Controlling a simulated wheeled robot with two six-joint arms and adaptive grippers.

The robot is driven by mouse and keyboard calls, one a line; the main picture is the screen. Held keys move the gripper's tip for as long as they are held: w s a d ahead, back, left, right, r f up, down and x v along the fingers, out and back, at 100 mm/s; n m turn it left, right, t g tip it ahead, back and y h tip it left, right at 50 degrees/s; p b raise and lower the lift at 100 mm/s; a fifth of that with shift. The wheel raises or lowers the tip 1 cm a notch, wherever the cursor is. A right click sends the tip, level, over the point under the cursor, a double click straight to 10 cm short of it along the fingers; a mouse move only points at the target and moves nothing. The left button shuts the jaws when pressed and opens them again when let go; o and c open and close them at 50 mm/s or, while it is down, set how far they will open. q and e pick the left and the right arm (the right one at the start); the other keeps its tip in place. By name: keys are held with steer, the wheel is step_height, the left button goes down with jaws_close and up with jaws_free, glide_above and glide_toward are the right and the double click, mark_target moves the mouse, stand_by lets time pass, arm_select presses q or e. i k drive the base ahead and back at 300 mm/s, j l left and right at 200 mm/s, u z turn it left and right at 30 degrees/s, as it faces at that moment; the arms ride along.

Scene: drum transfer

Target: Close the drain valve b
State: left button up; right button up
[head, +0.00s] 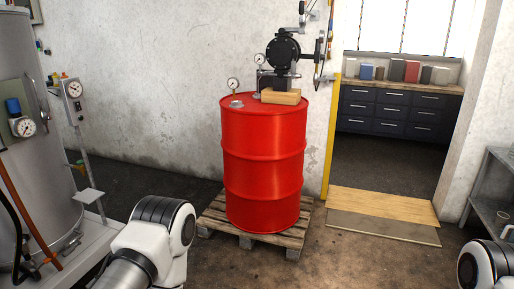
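I cannot make out which part is drain valve b. A grey tank (22,75) stands at the left edge, with pipes, hoses and gauges on it. A small yellow-green fitting (76,166) sits low on its right side, too small to tell whether it is a valve or how it is set. A red drum (263,160) stands upright on a wooden pallet (212,218) in the middle. A black pump (284,55) stands above the drum top on a wooden block (281,97). Only links of my arms show at the bottom; neither gripper is in view.
A yellow-edged doorway right of the drum opens to a room with dark drawers (390,112). A wooden ramp (380,208) lies at its threshold. A grey shelf (494,185) stands at the right edge. The floor between pallet and shelf is clear.

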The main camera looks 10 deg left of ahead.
mark_target(69, 252)
steer(key=i+u, duration=0.3)
steer(key=i, duration=0.2)
steer(key=i+u, duration=0.35)
steer(key=i+l+u, duration=0.3)
steer(key=i, duration=0.25)
steer(key=i+j+u, duration=0.2)
steer(key=u, duration=0.25)
steer(key=i+u, duration=0.45)
steer(key=i+j+u, duration=0.1)
steer(key=u, duration=0.35)
steer(key=i, duration=0.5)
steer(key=i+l, duration=0.75)
steer(key=i, duration=0.05)
